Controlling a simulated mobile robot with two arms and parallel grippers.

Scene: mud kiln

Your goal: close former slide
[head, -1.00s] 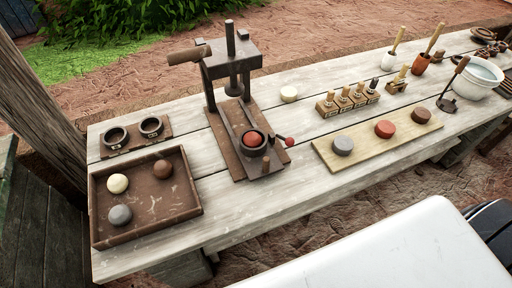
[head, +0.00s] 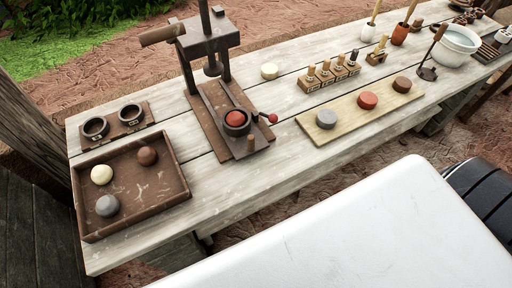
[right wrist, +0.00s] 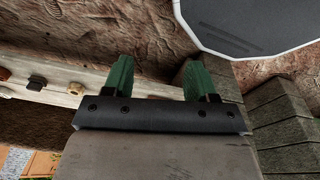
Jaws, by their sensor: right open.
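The former (head: 205,48) is a dark metal press with a wooden side handle, standing on the table in the head view. Its slide (head: 217,108) is a brown base plate reaching toward the front of the table. A round cup (head: 237,131) holding a red clay ball (head: 235,118) sits on the slide, in front of the press head rather than under it. A short wooden peg (head: 251,143) stands at the slide's front end. My right gripper (right wrist: 160,82) shows in the right wrist view with two green fingers apart and nothing between them. My left gripper is not in view.
A brown tray (head: 128,216) with several clay balls stands at the left, below two small cups. A board (head: 345,117) with clay discs, a row of stamps (head: 333,74) and a white pot (head: 457,42) stand to the right.

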